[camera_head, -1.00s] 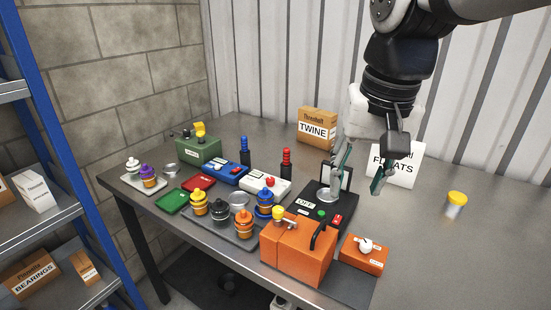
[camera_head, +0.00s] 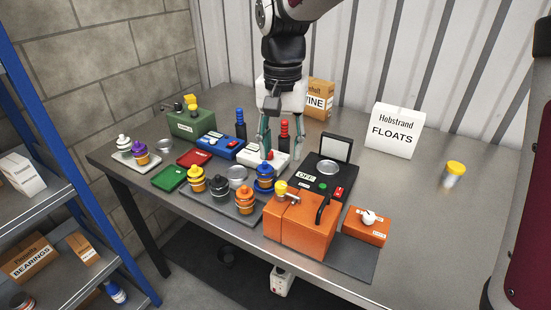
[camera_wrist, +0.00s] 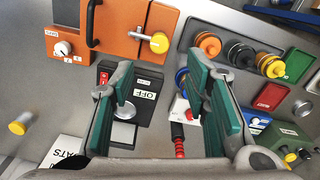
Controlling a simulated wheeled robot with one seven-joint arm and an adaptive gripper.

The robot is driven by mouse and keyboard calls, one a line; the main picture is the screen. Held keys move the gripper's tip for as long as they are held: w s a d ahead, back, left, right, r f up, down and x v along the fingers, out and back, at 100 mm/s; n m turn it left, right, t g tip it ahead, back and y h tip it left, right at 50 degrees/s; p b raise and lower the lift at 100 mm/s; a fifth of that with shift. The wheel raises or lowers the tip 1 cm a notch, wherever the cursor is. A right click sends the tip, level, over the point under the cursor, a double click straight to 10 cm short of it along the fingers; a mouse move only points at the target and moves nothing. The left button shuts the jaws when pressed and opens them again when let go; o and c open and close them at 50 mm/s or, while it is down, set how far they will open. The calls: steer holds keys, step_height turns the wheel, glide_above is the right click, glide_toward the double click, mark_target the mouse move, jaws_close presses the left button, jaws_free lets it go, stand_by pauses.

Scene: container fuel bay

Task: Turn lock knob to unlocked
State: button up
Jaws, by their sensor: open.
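A small orange box (camera_head: 365,226) with a white round knob (camera_head: 368,217) stands at the right front. Its small labels are too small to read. In the wrist view the white knob (camera_wrist: 63,48) is at the upper left. Left of that box stands a larger orange case (camera_head: 300,222) with a black handle and a yellow-capped metal lever (camera_head: 283,188); the yellow cap (camera_wrist: 159,42) also shows in the wrist view. My gripper (camera_head: 282,155) is open and empty, above the white-topped box near the red bottle, well left of the white knob. In the wrist view my gripper (camera_wrist: 161,68) points down, its fingers apart.
A black device (camera_head: 318,195) labelled OFF with a raised lid stands between my gripper and the small orange box. A tray (camera_head: 222,207) of capped jars, a blue box (camera_head: 220,146) and a green box (camera_head: 197,125) are to the left.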

mark_target(281, 184)
step_height(281, 184, down, 9)
steer(key=shift+f, duration=0.1)
stand_by(0.4)
jaws_close()
